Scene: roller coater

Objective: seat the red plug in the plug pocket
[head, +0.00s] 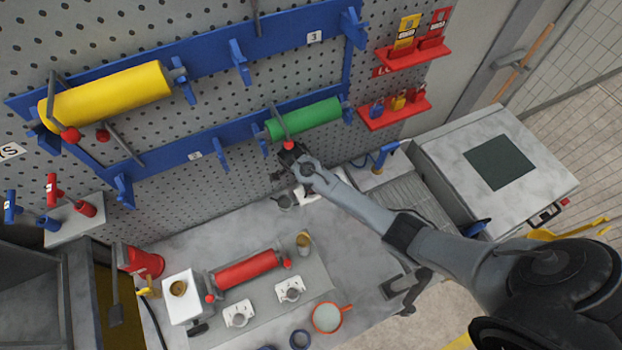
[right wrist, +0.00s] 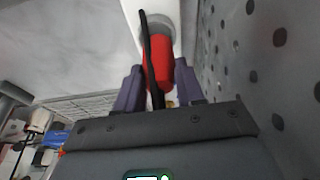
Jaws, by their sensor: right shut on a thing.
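My right gripper (head: 292,156) reaches to the lower part of the pegboard, just below the green roller. In the right wrist view its two fingers (right wrist: 157,92) are shut on the red plug (right wrist: 159,70), with a black cable running across it. The far end of the plug lies at a grey ring (right wrist: 158,28) on a white block (right wrist: 133,12), which looks like the plug pocket. I cannot tell how deep the plug sits in it. In the head view the plug is hidden by the gripper; a white piece (head: 310,190) shows just below it. My left gripper is not in view.
The green roller (head: 305,119) and a red knob (head: 289,145) are close above the gripper. The pegboard (right wrist: 245,60) is close on the right in the wrist view.

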